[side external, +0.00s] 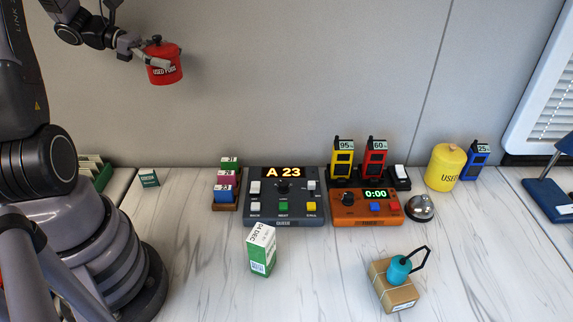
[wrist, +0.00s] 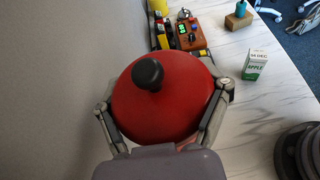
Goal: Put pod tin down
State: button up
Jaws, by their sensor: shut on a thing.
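The pod tin is a red canister (side external: 164,62) with a black knob on its lid and a label reading "USED PODS". My gripper (side external: 150,58) is shut on it and holds it high above the table, near the wall, at upper left in the side view. In the wrist view the red tin (wrist: 162,100) fills the middle, with a gripper finger on each side. The tin looks slightly tilted in the side view. Its underside is hidden in the wrist view.
On the white marbled table (side external: 205,280) stand a grey console (side external: 287,207) reading "A 23", an orange timer (side external: 364,207), a silver bell (side external: 420,207), a yellow canister (side external: 446,168), a green-white carton (side external: 262,250) and a cardboard box (side external: 394,290). The front left table is clear.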

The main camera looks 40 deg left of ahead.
notch_tip(320, 180, down, 31)
jog(key=shift+r, duration=0.2)
jog(key=shift+f, duration=0.5)
dwell(0.7)
jog(key=o, duration=1.2)
jog(key=shift+o, duration=0.2)
